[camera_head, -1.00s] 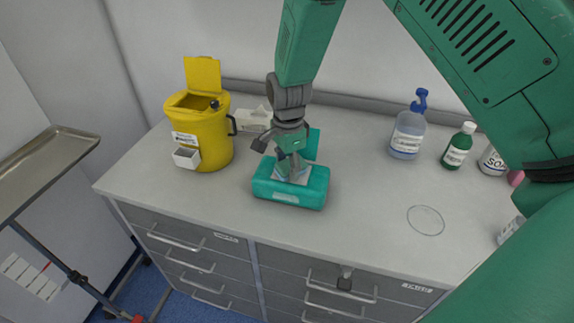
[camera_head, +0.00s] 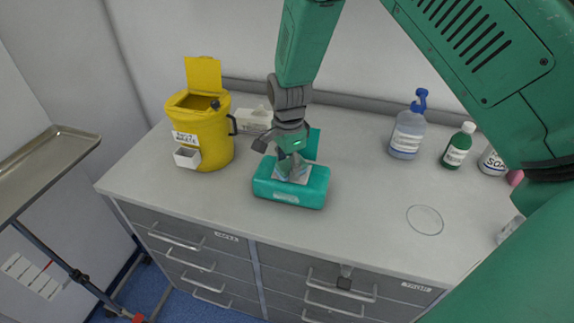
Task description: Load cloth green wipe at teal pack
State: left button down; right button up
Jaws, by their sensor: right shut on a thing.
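The teal pack (camera_head: 308,194) sits on the grey counter near its front edge, left of the middle, with its teal lid raised at the back. My right gripper (camera_head: 291,168) points down into the pack's opening. It is shut on a small cloth, the green wipe, which the fingers mostly hide. Pale material shows around the fingertips at the opening, and I cannot tell the wipe apart from it. My left gripper is out of view.
A yellow waste bin (camera_head: 205,137) with its lid up stands to the left, and a white box (camera_head: 254,121) lies behind the gripper. The counter between is free.

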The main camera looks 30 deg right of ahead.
aim_at(288, 163)
notch_tip(288, 163, up, 5)
jog(key=p, duration=0.4)
jog(key=shift+r, duration=1)
dwell(0.3)
